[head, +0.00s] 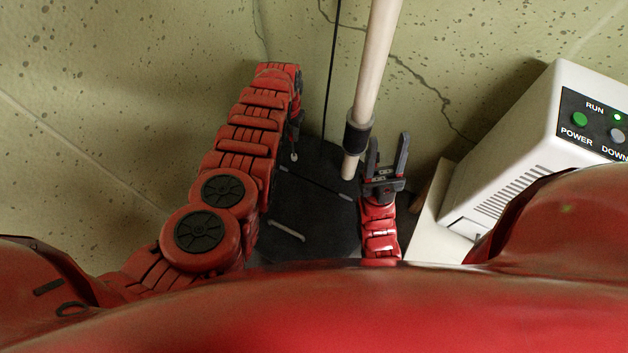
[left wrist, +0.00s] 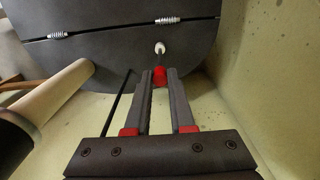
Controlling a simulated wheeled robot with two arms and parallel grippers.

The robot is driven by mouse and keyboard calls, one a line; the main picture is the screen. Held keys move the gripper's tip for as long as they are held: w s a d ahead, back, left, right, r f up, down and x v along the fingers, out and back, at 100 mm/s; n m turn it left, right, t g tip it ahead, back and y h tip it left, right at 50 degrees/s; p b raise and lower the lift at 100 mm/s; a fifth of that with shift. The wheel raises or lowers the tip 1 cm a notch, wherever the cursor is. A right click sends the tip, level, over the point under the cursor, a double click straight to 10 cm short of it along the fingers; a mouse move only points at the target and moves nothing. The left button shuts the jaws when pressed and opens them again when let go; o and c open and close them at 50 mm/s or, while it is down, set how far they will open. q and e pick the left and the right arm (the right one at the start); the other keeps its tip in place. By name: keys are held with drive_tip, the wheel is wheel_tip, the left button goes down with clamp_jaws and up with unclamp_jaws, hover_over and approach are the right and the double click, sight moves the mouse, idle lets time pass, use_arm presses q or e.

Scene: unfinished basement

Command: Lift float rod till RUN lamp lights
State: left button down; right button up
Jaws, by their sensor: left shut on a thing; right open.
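In the left wrist view, my left gripper (left wrist: 160,78) is shut on the red grip of the float rod (left wrist: 160,74). A pale piece (left wrist: 160,48) shows just beyond, at the dark pit lid. In the head view my left gripper (head: 295,128) is partly hidden by its arm, above the dark lid (head: 312,205). The control box (head: 530,150) stands at the right. A small bright green lamp (head: 617,117) glows beside its RUN label, and the POWER lamp (head: 580,119) is green. A lamp above DOWN (head: 617,134) is grey. My right gripper (head: 387,160) is open and empty.
A pale pipe (head: 376,60) with a black collar rises from the lid, just left of my right gripper. A thin black cable (head: 333,70) runs upright beside it. Cracked, speckled walls close in behind and at the left.

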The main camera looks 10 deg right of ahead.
use_arm(q)
drive_tip(key=shift+r+p, duration=1.35)
drive_tip(key=shift+r, duration=0.05)
drive_tip(key=c, duration=0.7)
unclamp_jaws()
drive_tip(key=shift+r+p, duration=0.4)
drive_tip(key=shift+r, duration=0.1)
wheel_tip(320, 180, up, 5)
drive_tip(key=shift+d+p, duration=0.1)
drive_tip(key=shift+p, duration=1)
wheel_tip(320, 180, up, 11)
drive_tip(key=shift+r, duration=0.15)
